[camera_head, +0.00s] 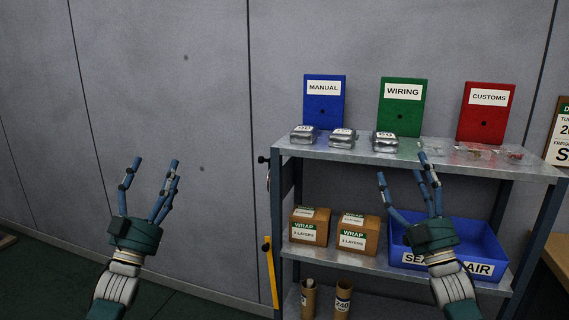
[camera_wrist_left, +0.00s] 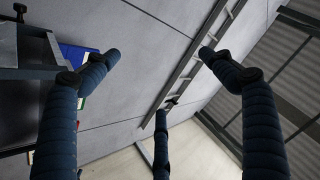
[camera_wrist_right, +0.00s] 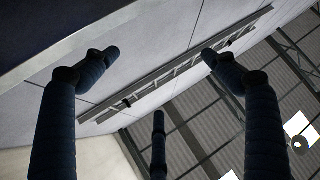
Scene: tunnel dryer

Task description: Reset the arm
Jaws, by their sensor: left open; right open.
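My left gripper (camera_head: 150,178) is raised in front of the bare grey wall, left of the shelf. Its fingers are spread open and hold nothing. In the left wrist view its open fingers (camera_wrist_left: 158,55) frame the wall and ceiling. My right gripper (camera_head: 408,178) is raised in front of the shelf unit, its fingers pointing up, open and empty. Its hand hides part of the blue bin on the middle shelf.
A metal shelf unit (camera_head: 460,168) carries blue (camera_head: 324,107), green (camera_head: 401,112) and red (camera_head: 484,118) labelled boards and several small packs on top. WRAP boxes (camera_head: 358,240) and a blue bin (camera_head: 480,236) stand below. Tubes (camera_head: 342,300) stand at the bottom. The left side is free.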

